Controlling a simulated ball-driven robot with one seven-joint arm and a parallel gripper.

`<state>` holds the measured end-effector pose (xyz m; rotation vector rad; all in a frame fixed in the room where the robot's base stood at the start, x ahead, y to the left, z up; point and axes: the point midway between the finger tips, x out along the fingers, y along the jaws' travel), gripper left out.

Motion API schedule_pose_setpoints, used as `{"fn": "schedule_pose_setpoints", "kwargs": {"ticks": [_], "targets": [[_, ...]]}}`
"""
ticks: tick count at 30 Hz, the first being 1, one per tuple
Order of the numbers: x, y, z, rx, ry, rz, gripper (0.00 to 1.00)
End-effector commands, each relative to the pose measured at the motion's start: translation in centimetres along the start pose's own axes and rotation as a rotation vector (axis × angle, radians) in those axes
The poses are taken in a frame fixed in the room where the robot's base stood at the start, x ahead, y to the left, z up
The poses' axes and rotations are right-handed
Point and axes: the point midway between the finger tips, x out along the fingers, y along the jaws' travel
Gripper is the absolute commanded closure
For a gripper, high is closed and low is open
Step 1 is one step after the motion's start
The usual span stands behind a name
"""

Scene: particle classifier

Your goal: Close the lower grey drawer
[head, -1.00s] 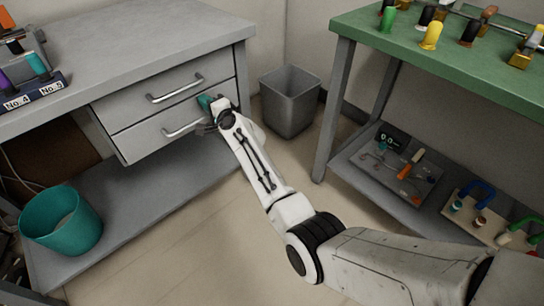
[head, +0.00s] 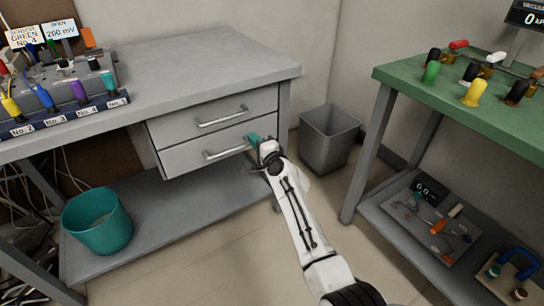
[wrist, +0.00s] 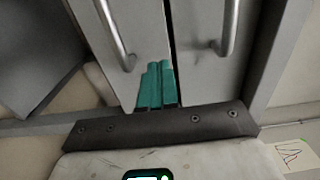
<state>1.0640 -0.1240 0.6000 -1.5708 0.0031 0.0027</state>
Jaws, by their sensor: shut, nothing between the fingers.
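The lower grey drawer (head: 190,157) is under the upper grey drawer (head: 180,124) in the bench at left. Its front looks nearly in line with the upper one; I cannot tell whether a small opening remains. Its bar handle (head: 226,153) is left of my gripper (head: 254,139). The teal fingers are shut and empty, at the right end of the drawer front. In the wrist view the fingers (wrist: 158,68) point at the left panel, which seems to be the lower drawer (wrist: 140,25), beside the dark gap between panels. Contact is unclear.
A grey bin (head: 329,140) stands on the floor right of the bench. A green-topped table (head: 440,105) is at right, with tools on its lower shelf. A teal bucket (head: 97,222) stands on the bench's lower shelf. Floor in front is clear.

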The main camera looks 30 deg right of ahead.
Motion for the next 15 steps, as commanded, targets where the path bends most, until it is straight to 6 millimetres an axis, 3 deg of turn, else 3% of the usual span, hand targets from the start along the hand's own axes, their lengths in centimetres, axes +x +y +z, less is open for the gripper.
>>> {"fn": "schedule_pose_setpoints", "kwargs": {"ticks": [15], "targets": [[-7.4,0.0,0.0,0.000,0.000,0.002,1.00]]}}
